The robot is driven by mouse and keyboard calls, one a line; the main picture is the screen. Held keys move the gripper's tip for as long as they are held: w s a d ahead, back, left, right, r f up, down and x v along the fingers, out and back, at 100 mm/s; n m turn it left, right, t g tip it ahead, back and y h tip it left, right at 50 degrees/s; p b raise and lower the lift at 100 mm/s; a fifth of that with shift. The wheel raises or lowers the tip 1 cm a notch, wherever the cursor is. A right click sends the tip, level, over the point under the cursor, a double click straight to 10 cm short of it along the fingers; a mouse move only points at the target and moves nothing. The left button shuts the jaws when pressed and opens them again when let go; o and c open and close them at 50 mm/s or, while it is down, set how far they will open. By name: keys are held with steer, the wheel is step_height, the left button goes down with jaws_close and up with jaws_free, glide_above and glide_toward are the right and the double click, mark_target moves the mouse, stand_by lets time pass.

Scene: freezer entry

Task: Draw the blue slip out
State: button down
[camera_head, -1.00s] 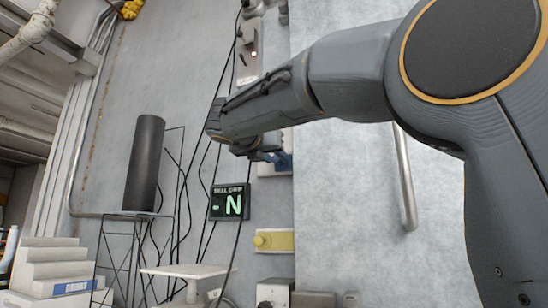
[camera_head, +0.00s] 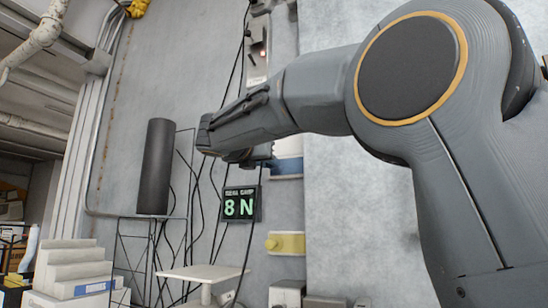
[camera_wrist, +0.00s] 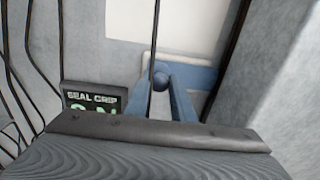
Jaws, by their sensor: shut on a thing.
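The blue slip (camera_head: 287,170) is a flat blue band below a white panel on the grey wall. In the wrist view the slip (camera_wrist: 203,76) lies behind and right of my fingertips, with a dark blue round knob (camera_wrist: 160,80) in front of it. My gripper (camera_head: 262,155) is at the slip's left edge in the head view. In the wrist view my gripper's fingers (camera_wrist: 166,90) close around the knob. Whether the knob is joined to the slip is hard to see.
A black display (camera_head: 241,205) marked seal grip reads 8 N below my gripper. A yellow plate with a knob (camera_head: 286,243) sits lower right. Dark cables hang down the wall. A black cylinder (camera_head: 157,167) stands on a wire stand at left, near a small white table (camera_head: 203,273).

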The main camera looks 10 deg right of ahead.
steer(key=c, duration=1.5)
jaws_free()
steer(key=shift+s, duration=0.1)
steer(key=b+v, duration=0.1)
steer(key=v, duration=0.6)
steer(key=shift+s+a, duration=0.25)
